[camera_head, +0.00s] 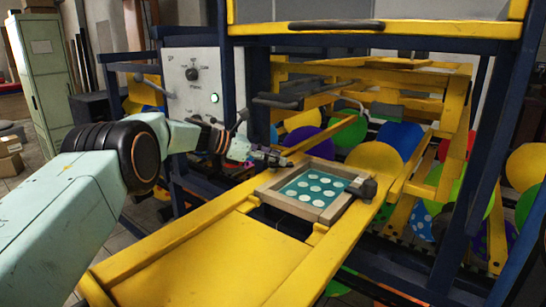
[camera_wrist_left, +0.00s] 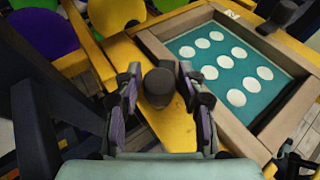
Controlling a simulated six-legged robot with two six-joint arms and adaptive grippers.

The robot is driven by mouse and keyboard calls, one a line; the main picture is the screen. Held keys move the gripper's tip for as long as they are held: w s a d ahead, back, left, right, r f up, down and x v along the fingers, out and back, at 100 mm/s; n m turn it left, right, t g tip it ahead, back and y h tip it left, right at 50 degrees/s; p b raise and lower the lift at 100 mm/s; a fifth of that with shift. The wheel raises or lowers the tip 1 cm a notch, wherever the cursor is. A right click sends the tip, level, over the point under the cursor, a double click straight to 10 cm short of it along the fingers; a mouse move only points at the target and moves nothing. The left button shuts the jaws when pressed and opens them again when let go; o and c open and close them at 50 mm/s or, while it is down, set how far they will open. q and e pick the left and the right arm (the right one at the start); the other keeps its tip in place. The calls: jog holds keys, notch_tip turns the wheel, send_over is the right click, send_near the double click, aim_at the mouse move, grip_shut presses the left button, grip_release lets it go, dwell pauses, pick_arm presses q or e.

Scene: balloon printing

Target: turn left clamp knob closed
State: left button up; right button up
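The left clamp knob (camera_wrist_left: 158,86) is a dark round-topped knob over the yellow rail. My left gripper (camera_wrist_left: 158,93) has one finger on each side of it. Narrow gaps seem to show between the knob and both fingers, so it looks open around the knob; contact lower down is hidden. In the head view my left gripper (camera_head: 282,160) is at the far left corner of the wooden screen frame (camera_head: 333,213), covering the knob there. The frame holds a teal sheet (camera_head: 312,188) with several white dots. My right gripper is not in view.
A dark clamp (camera_head: 362,187) sits at the frame's right side. The yellow table (camera_head: 215,265) in front is bare. A control panel (camera_head: 192,85) with a lit green button stands behind my left arm.

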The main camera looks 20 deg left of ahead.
pick_arm(q)
jog(key=shift+o, duration=1)
jog(key=shift+a, duration=0.1)
jog(key=shift+s+a+r, duration=0.1)
jog(key=shift+a+r, duration=0.05)
jog(key=shift+a, duration=0.05)
jog(key=v, duration=0.7)
